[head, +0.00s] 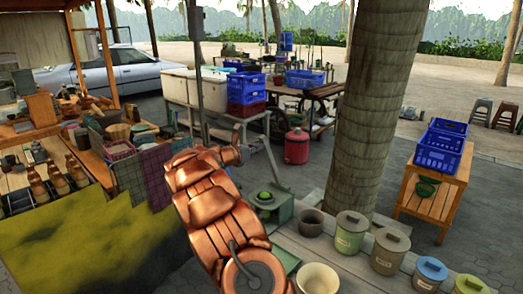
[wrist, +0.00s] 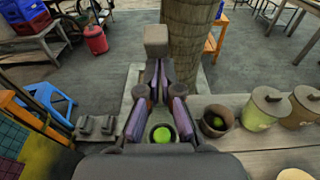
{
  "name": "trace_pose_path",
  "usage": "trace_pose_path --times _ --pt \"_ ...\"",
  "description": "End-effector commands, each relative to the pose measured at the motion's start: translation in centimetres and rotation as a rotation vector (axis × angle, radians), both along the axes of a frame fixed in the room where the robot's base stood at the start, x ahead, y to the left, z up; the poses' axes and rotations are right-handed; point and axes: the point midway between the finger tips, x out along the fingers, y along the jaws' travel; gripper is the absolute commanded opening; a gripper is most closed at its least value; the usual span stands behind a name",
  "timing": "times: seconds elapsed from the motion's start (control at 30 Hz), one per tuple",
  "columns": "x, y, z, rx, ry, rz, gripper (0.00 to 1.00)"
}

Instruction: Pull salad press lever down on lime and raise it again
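The salad press (head: 286,211) stands at the counter's left end, with a green lime (head: 264,196) in its cup. In the wrist view the lime (wrist: 160,134) shows low between the roots of my fingers. My gripper (wrist: 158,72) points away over the press, its two fingers converging toward a grey-tan block (wrist: 157,40) that seems to belong to the press. I cannot tell whether the tips touch it or each other. In the head view my copper arm reaches up to the left of the press, and the fingertips are not clear. The lever cannot be made out clearly.
A brown bowl (head: 311,222) with something green inside stands right of the press. Several lidded canisters (head: 350,233) line the counter further right. A pale bowl (head: 318,277) is nearer. A thick tree trunk (head: 352,110) rises behind. A blue stool (wrist: 48,103) stands on the left.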

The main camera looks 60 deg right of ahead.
Motion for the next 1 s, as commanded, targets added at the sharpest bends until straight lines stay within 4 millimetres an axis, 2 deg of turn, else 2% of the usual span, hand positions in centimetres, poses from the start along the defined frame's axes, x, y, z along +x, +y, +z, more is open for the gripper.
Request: trace_pose_path --times 0.1,0.4,1.0 --pt "0.3 -0.9 1.2 -0.003 -0.002 0.008 0.0" --pt "0.3 -2.5 1.8 -0.002 0.0 0.01 0.0" --pt "-0.2 -2.9 2.6 -0.01 -0.004 0.002 0.0"
